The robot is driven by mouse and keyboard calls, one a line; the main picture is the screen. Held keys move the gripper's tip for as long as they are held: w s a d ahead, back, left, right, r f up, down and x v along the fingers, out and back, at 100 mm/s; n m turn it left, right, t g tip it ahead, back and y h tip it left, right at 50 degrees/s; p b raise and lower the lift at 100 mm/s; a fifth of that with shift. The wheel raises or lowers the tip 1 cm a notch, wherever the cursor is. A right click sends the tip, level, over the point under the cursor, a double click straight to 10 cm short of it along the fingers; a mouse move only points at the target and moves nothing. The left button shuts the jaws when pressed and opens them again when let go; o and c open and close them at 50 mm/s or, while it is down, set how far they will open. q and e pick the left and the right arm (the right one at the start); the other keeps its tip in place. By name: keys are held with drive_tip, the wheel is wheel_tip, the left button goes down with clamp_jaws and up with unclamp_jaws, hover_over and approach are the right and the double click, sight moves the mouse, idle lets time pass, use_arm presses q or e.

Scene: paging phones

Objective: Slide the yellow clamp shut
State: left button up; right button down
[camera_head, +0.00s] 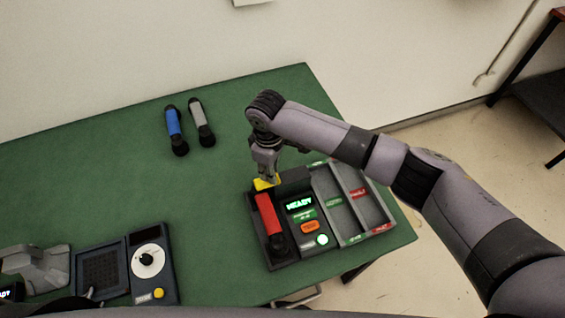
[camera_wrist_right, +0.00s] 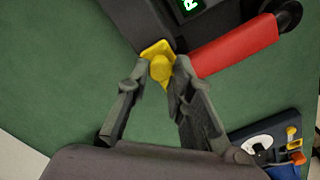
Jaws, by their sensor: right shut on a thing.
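The yellow clamp (camera_head: 264,184) sits at the back end of the grey cradle device (camera_head: 262,252), against the end of a red handset (camera_head: 269,215) that lies in it. In the right wrist view the clamp's yellow knob (camera_wrist_right: 160,68) is between my right gripper's fingertips (camera_wrist_right: 158,84), and the red handset (camera_wrist_right: 235,46) runs off to the right. My right gripper (camera_head: 266,174) is shut on the clamp's knob from above. The arm and gripper partly hide the clamp in the head view. My left gripper is not in view.
The device has a lit screen (camera_head: 299,204), an orange button (camera_head: 310,227) and a divided tray (camera_head: 378,211) at its right. A blue handset (camera_head: 174,127) and a grey handset (camera_head: 200,120) lie at the back. A dial unit (camera_head: 150,260) stands front left. The green table's middle is clear.

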drive_tip(key=shift+s+a, duration=0.1)
drive_tip(key=shift+a, duration=0.05)
drive_tip(key=c, duration=1.8)
unclamp_jaws()
drive_tip(key=o, duration=0.4)
drive_tip(key=shift+a, duration=0.1)
wheel_tip(320, 180, up, 12)
drive_tip(key=shift+s+f, duration=0.1)
